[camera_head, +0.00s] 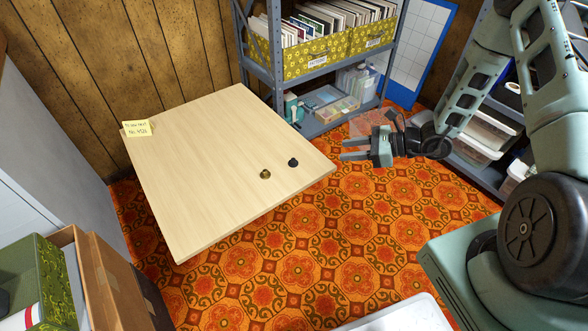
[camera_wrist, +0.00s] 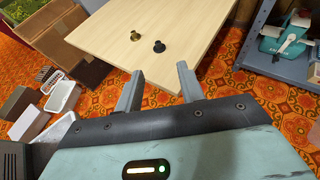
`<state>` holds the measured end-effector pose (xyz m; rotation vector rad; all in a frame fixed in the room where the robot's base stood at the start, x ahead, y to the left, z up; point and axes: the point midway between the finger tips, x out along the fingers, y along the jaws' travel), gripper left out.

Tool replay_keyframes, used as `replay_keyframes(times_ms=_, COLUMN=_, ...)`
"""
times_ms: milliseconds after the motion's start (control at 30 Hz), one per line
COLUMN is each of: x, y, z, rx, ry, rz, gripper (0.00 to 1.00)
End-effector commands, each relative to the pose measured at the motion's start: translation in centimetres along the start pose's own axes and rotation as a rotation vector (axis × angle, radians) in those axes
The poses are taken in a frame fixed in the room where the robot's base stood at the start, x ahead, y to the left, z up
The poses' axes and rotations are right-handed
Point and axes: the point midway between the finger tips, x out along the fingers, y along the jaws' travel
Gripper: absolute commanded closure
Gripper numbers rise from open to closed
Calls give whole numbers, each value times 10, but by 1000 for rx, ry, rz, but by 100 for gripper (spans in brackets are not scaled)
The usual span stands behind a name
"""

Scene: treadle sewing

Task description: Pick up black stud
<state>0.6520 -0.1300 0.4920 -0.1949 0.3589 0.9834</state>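The black stud (camera_head: 293,162) stands on the light wooden table (camera_head: 200,150) near its right corner. In the wrist view the black stud (camera_wrist: 159,46) shows beyond my fingertips, roughly between their directions. A brass-coloured stud (camera_head: 265,174) stands to its left; it also shows in the wrist view (camera_wrist: 135,36). My gripper (camera_head: 347,149) is to the right of the table, off its edge and apart from both studs. In the wrist view my gripper (camera_wrist: 160,78) has its two fingers spread, with nothing between them.
A yellow note (camera_head: 137,128) lies at the table's far left corner. A metal shelf (camera_head: 325,118) with a yellow box (camera_head: 335,55) stands behind. Cardboard and green boxes (camera_head: 45,285) are at lower left. The tabletop around the studs is clear. Patterned orange carpet (camera_head: 330,225) covers the floor.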

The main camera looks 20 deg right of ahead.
Motion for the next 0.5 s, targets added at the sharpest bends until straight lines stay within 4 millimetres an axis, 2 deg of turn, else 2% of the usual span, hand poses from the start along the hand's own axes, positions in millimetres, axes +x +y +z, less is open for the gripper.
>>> replay_keyframes(times_ms=33, x=12, y=2, z=-1, rx=-2, ry=-1, rz=6, gripper=61)
replay_keyframes(times_ms=300, x=70, y=3, z=-3, rx=-4, ry=0, rz=7, gripper=61)
replay_keyframes(times_ms=500, x=100, y=2, z=-2, rx=-4, ry=1, rz=6, gripper=61)
